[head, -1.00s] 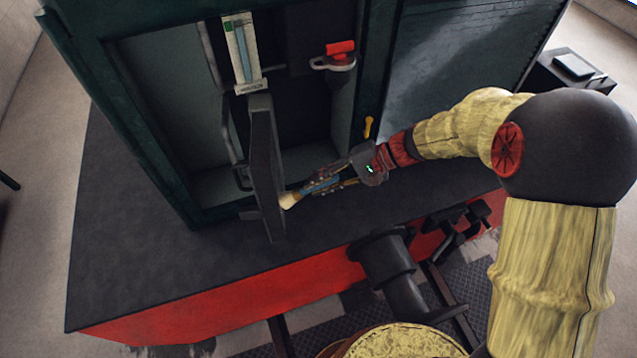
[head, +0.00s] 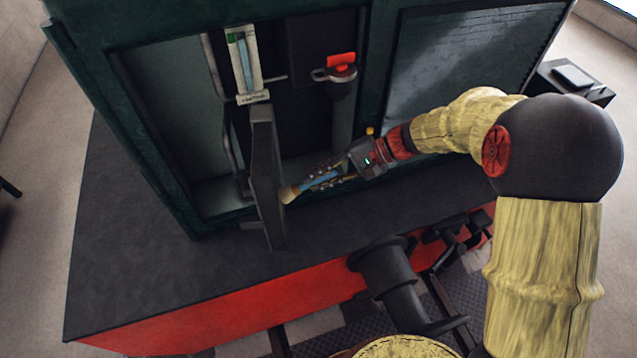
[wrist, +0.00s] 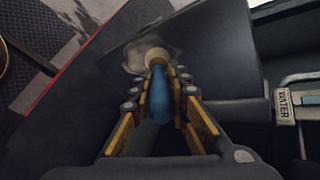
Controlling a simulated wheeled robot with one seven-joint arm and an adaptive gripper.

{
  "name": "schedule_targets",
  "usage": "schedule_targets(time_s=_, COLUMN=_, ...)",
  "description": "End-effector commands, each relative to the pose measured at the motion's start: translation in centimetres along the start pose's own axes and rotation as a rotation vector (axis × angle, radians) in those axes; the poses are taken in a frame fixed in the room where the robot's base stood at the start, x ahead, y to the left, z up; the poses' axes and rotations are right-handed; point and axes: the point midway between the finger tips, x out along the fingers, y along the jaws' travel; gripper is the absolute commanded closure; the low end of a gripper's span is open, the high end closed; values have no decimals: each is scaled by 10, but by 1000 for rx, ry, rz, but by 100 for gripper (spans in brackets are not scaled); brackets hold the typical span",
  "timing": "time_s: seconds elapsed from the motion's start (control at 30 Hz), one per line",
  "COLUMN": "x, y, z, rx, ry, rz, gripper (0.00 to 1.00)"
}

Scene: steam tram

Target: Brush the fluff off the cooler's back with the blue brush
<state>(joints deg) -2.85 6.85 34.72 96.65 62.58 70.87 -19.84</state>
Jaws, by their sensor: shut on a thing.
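The cooler (head: 267,185) is a narrow dark grey upright slab, seen nearly edge-on in the head view. Its broad dark face (wrist: 215,62) fills the upper middle of the wrist view. A pale grey fluff patch (wrist: 134,58) shows on that face, around the bristles. My gripper (head: 326,183) is shut on the blue brush (head: 318,181), just right of the cooler. In the wrist view the blue handle (wrist: 160,98) lies between my yellow fingers, and the cream bristle head (wrist: 156,57) points at the patch and appears to touch it.
A gauge tube (head: 244,60) with a label stands above the cooler, with pipes at its left. A red-handled valve (head: 341,61) is on the cabinet's back wall. The cabinet's green frame (head: 160,150) surrounds the recess. The black deck (head: 150,260) in front is clear.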

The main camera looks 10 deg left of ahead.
Motion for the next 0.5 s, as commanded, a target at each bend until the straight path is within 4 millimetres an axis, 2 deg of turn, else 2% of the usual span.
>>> schedule_targets(time_s=0.2, x=1, y=-7, z=-16, rx=0, ry=0, rz=0, gripper=100)
schedule_targets(time_s=0.5, x=1, y=-12, z=-26, rx=0, ry=0, rz=0, gripper=100)
